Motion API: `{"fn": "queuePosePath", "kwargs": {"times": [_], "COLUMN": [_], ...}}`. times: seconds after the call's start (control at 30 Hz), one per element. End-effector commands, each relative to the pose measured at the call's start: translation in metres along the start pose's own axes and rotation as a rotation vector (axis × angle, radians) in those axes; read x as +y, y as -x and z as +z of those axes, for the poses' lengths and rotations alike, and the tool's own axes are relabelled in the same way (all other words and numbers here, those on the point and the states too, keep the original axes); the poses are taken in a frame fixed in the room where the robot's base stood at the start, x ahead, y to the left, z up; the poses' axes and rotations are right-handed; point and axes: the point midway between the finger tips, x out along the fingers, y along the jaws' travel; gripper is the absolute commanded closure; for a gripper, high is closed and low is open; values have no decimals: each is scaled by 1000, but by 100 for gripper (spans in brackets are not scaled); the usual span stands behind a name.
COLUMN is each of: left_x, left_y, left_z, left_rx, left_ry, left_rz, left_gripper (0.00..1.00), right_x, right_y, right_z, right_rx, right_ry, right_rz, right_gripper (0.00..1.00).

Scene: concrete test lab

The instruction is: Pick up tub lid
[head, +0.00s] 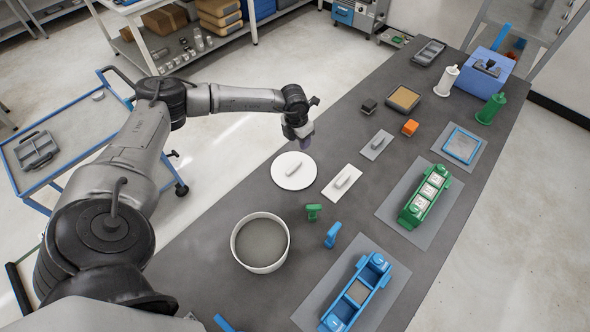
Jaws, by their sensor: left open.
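The tub lid (282,183), a white round disc with a raised bar handle, lies flat on the dark grey bench near its left edge. The white round tub (238,258) stands nearer to me, uncovered, with a grey surface inside. My left gripper (306,145) is above the bench, just beyond the lid's upper right edge in the picture. It is open and appears apart from the lid; its fingers are small and partly hidden by the wrist. My right gripper is not in view.
A white rectangular plate with a handle (336,190) lies right of the lid. Small green (313,211) and blue (332,235) handled tools stand near the tub. Green (413,212) and blue (375,266) molds lie on grey mats. A blue cart (105,128) stands left of the bench.

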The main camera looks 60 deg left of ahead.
Motion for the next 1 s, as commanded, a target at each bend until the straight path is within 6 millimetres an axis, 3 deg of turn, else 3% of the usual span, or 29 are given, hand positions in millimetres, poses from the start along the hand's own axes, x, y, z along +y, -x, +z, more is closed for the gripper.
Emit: {"fn": "queuePosePath", "kwargs": {"times": [0.23, 0.6, 1.0], "left_x": [8, 10, 11], "left_y": [-6, -65, -91], "left_z": [-17, -23, -25], "left_rx": [102, 100, 99], "left_ry": [70, 79, 77], "left_rz": [54, 51, 51], "left_gripper": [55, 55, 55], "right_x": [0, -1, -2], "right_y": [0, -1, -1], "right_z": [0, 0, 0], "right_rx": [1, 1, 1], "right_ry": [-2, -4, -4], "right_rz": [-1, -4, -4], "right_gripper": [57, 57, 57]}}
